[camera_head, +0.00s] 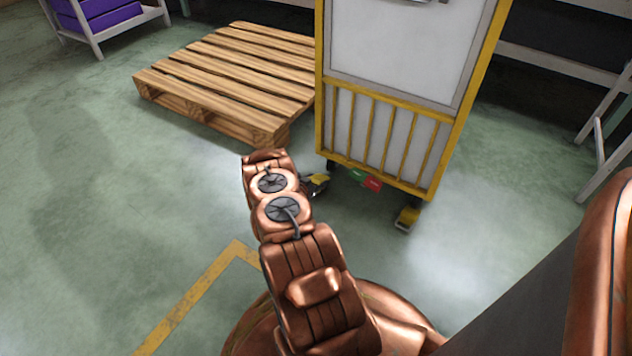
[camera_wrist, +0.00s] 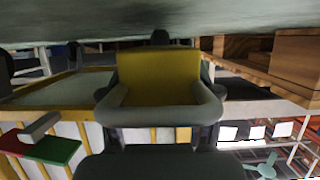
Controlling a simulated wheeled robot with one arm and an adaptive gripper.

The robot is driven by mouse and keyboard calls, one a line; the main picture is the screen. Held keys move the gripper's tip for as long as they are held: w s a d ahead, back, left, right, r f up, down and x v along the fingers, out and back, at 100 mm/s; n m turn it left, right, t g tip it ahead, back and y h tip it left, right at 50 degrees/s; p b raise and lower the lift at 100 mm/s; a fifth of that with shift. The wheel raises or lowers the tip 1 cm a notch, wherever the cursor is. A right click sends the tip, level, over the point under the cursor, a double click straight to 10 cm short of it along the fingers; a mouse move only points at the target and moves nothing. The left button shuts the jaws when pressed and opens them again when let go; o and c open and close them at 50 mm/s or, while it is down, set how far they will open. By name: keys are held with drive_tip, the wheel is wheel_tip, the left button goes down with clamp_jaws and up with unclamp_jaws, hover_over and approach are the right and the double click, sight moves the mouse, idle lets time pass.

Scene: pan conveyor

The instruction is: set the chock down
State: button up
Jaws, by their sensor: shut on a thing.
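A yellow chock (camera_head: 319,181) shows in the head view by the lower left corner of a yellow-framed cart (camera_head: 383,140), low near the floor. My gripper (camera_head: 310,187) is shut on it, partly hidden by my arm. In the wrist view the chock (camera_wrist: 158,75) fills the space between the grey fingers of my gripper (camera_wrist: 160,100). The floor runs along the top of that view. I cannot tell whether the chock touches the floor. A second yellow chock-like piece (camera_head: 407,217) sits on the floor at the cart's right corner.
A green pedal (camera_head: 357,175) and a red pedal (camera_head: 373,183) stick out under the cart, close right of my gripper. A wooden pallet (camera_head: 235,75) lies behind on the left. The floor left of my arm is clear, with a yellow line (camera_head: 200,300).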

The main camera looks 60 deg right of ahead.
drive_tip(key=shift+f, duration=0.3)
drive_tip(key=o, duration=1.4)
drive_tip(key=shift+r, duration=0.1)
